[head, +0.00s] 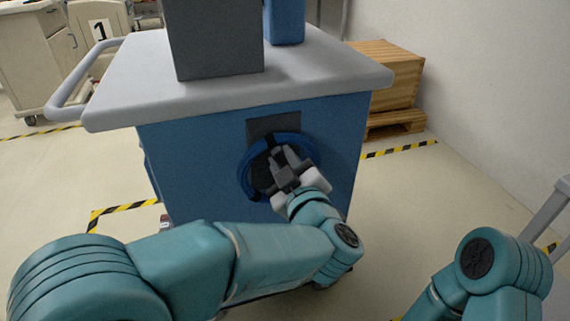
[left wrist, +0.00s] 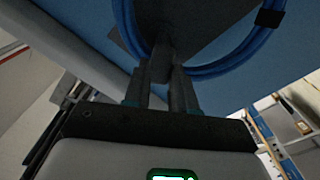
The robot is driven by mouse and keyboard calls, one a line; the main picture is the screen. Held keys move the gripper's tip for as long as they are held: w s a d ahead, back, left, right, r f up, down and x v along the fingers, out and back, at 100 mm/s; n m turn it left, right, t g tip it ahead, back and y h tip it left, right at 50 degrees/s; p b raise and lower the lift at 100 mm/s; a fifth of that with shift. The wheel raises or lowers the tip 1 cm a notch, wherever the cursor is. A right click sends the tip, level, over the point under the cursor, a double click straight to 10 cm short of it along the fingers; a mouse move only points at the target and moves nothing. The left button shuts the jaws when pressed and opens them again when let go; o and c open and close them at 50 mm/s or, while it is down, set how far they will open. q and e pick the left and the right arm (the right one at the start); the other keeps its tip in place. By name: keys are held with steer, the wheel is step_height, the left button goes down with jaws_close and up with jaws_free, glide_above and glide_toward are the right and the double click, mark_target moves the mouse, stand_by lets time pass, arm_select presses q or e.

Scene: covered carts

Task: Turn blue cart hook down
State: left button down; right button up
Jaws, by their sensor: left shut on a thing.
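The blue cart (head: 200,170) has a grey top and stands in front of me. On its near side is a dark plate (head: 273,126) with a blue coiled cable (head: 246,170) hanging around a dark round area. My left gripper (head: 279,160) reaches into the coil and is shut on the dark hook, which its fingers mostly cover. In the left wrist view the fingers (left wrist: 163,88) close on the grey-black hook (left wrist: 164,52), with the cable (left wrist: 215,68) looping past it. Which way the hook's tip points is hard to tell. My right gripper is out of the head view.
A grey box (head: 215,45) and a blue one (head: 285,22) stand on the cart top. A wooden crate (head: 385,75) on a pallet is behind at right, by the white wall. Open floor lies right of the cart.

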arm_select(q)
steer(key=shift+w+r, duration=0.1)
stand_by(0.3)
steer(key=c, duration=1)
jaws_free()
steer(key=shift+o, duration=0.4)
steer(key=shift+w, duration=0.1)
